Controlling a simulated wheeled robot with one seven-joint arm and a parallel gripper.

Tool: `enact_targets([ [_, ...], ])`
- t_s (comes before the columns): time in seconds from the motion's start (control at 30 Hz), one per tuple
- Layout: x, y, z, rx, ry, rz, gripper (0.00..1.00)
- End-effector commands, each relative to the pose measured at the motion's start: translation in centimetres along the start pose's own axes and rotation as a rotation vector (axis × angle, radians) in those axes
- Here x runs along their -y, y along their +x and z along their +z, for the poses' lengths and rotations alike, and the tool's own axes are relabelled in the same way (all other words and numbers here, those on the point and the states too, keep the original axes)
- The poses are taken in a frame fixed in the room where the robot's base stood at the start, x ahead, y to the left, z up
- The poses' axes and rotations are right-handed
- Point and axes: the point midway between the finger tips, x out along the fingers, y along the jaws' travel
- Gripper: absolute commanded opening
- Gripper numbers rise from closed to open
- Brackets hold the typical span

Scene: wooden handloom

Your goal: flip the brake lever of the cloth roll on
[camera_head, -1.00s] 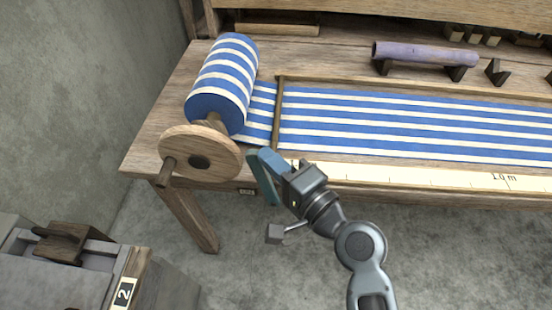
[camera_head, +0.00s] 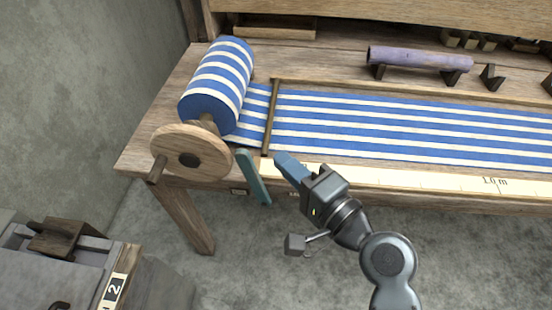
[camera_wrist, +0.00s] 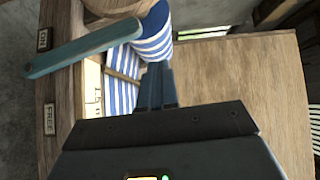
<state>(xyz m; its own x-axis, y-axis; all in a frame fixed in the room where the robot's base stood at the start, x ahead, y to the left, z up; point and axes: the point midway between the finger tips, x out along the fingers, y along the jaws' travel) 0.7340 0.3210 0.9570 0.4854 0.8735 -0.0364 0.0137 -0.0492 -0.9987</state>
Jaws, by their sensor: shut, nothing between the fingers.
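The brake lever (camera_head: 253,176) is a teal bar beside the cloth roll (camera_head: 217,88), at the table's front edge. In the wrist view the lever (camera_wrist: 85,48) slants across the front rail, its outer end between the ON label (camera_wrist: 43,39) and the FREE label (camera_wrist: 50,118), seemingly nearer ON. My gripper (camera_head: 280,159) is shut and empty, just right of the lever with a small gap, over the front edge. In the wrist view its blue fingers (camera_wrist: 157,85) point toward the striped roll. The lever's pivot is not clear.
A wooden handwheel (camera_head: 190,153) with a peg stands left of the lever. Striped cloth (camera_head: 400,130) stretches right behind a measuring strip (camera_head: 400,177). A purple roll (camera_head: 420,58) rests on cradles at the back. A grey box (camera_head: 60,270) stands at lower left.

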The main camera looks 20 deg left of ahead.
Motion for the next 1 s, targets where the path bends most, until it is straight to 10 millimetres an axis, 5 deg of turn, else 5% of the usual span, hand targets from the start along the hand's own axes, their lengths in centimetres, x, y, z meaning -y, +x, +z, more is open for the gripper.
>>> enact_targets([
  [0.4, 1.2, -6.1, -0.1, -0.005, 0.0, 0.0, 0.0],
  [1.0, 1.4, -6.7, 0.0, -0.004, 0.0, 0.0, 0.0],
])
